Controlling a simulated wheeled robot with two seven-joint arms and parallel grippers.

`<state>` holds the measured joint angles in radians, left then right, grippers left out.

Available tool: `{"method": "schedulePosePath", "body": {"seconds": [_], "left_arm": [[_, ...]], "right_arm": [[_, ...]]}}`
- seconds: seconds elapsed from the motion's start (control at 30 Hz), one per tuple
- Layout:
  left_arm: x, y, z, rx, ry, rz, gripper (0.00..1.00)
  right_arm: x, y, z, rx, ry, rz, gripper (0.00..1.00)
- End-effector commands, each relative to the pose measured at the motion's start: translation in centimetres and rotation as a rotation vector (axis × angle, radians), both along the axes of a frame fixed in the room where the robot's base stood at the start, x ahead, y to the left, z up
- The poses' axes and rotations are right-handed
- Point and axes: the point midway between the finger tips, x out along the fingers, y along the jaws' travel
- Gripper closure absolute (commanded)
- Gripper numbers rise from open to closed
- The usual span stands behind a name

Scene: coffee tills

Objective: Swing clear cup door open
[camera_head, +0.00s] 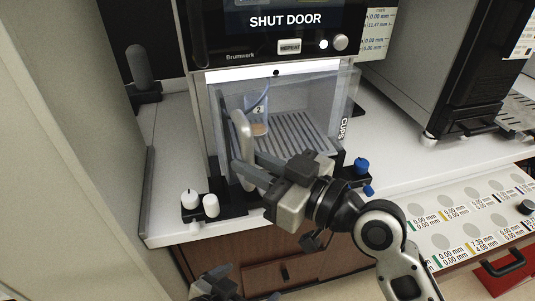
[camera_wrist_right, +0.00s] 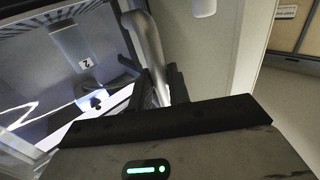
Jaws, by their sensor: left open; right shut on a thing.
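The clear cup door (camera_head: 318,92) spans the front of the lit cup bay, with "CUPS" lettering at its right. I cannot tell exactly how far it stands ajar. Its pale upright handle (camera_head: 240,130) is on the left side and also shows in the right wrist view (camera_wrist_right: 147,48). My right gripper (camera_head: 245,168) is shut on the handle's lower part. A clear cup marked 2 (camera_head: 256,116) stands behind the door on a slatted tray (camera_head: 298,132). My left gripper (camera_head: 216,284) is open and empty, low in front of the counter.
The machine's screen (camera_head: 285,20) reads "SHUT DOOR". White knobs (camera_head: 210,205) stand left of the bay and blue knobs (camera_head: 361,166) right. A wall (camera_head: 70,130) bounds the left; white counter (camera_head: 172,150) lies between.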

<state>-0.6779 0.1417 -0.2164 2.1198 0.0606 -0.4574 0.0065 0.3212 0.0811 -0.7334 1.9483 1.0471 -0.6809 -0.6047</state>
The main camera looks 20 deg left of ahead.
Motion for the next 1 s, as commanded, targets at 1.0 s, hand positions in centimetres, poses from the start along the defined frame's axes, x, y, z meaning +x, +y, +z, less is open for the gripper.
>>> {"method": "schedulePosePath", "body": {"seconds": [1.0], "left_arm": [[0.1,0.0,-1.7,0.000,-0.002,0.000,0.00]], "right_arm": [[-1.4,-6.4,-0.6,-0.010,-0.001,-0.011,1.00]]}}
